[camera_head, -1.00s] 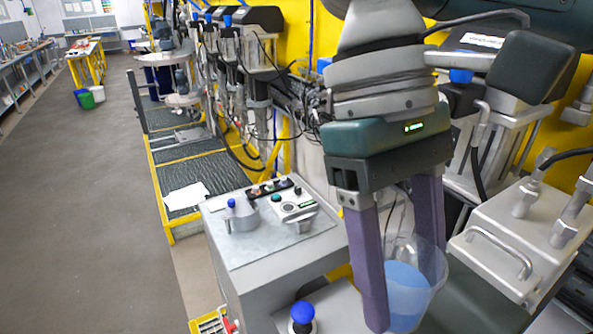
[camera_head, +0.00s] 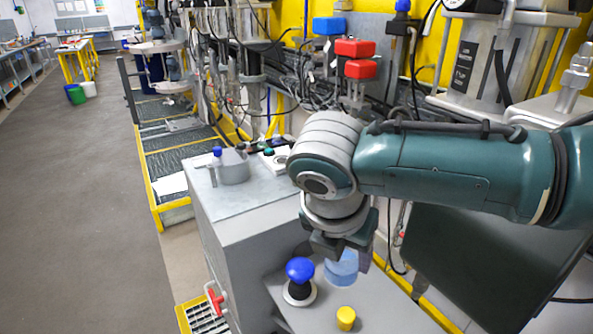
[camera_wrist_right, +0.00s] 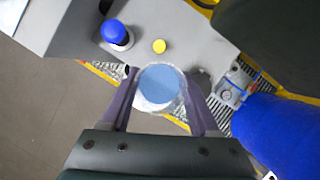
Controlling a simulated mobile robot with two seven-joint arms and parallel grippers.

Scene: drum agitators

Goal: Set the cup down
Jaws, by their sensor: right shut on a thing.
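The clear cup (camera_head: 342,270) with blue contents is in the head view, partly hidden by my right gripper and wrist. My right gripper (camera_head: 345,258) points down and is shut on the cup. The wrist view also shows the cup (camera_wrist_right: 160,88) from above, between the two purple fingers of my right gripper (camera_wrist_right: 160,84). The cup looks upright, close to the low grey surface (camera_head: 390,312). I cannot tell whether its base touches anything. My left gripper is not in view.
A blue mushroom button (camera_head: 300,270) and a yellow button (camera_head: 346,317) stand on the low grey surface near the cup. A grey cabinet (camera_head: 245,225) rises at the left, with a metal pot (camera_head: 233,167) on top. A dark green panel (camera_head: 470,265) lies at the right.

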